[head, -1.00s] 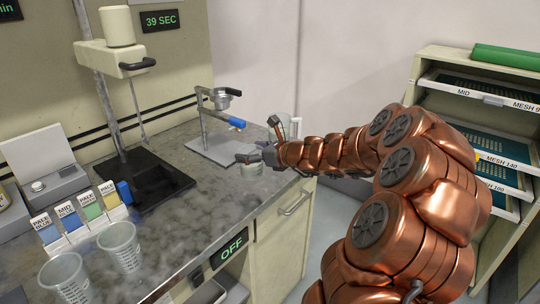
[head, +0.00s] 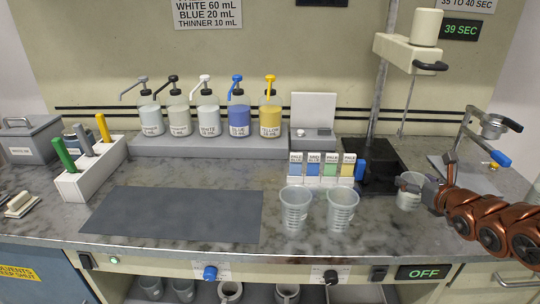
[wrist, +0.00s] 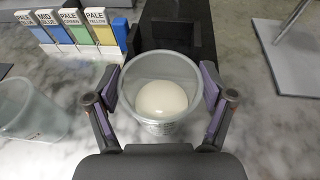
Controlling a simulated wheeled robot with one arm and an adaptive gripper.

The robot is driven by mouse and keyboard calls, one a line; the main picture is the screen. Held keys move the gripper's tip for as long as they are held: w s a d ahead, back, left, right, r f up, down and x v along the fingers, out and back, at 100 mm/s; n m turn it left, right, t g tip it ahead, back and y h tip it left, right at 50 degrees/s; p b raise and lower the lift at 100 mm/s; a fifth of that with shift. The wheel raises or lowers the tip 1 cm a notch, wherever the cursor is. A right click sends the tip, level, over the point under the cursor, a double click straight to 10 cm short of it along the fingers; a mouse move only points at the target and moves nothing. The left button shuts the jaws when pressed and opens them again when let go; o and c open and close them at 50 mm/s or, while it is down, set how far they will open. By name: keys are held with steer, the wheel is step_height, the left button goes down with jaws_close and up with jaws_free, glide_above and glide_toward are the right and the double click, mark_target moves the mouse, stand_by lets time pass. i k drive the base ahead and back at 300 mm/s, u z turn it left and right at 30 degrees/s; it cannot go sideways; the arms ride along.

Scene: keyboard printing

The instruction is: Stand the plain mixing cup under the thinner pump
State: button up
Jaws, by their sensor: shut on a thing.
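My gripper (wrist: 160,95) is shut around a translucent cup (wrist: 159,116) with a rounded white mass inside. In the head view this held cup (head: 407,197) is near the counter's right part, beside the black plate; I cannot tell whether it touches the counter. Two more translucent cups, the left one (head: 294,212) and the right one (head: 342,210), stand upright at the middle front, apart from my gripper. I cannot tell which cup is the plain one. Several pump bottles stand on a grey shelf at the back; the grey-topped (head: 150,117) and black-topped (head: 179,118) ones have labels too small to read.
White (head: 208,120), blue (head: 238,118) and yellow (head: 270,120) pump bottles complete the row. A dark mat (head: 173,215) lies bare before the shelf. Colour cards (head: 328,172), a mixer stand (head: 385,90) and a metal stand (head: 462,135) stand to the right.

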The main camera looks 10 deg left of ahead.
mark_target(138, 166)
steer(key=u, duration=0.5)
steer(key=k, duration=1.15)
steer(key=u, duration=0.95)
steer(key=i, duration=0.65)
steer(key=u, duration=0.55)
steer(key=i, duration=0.9)
steer(key=z, duration=0.2)
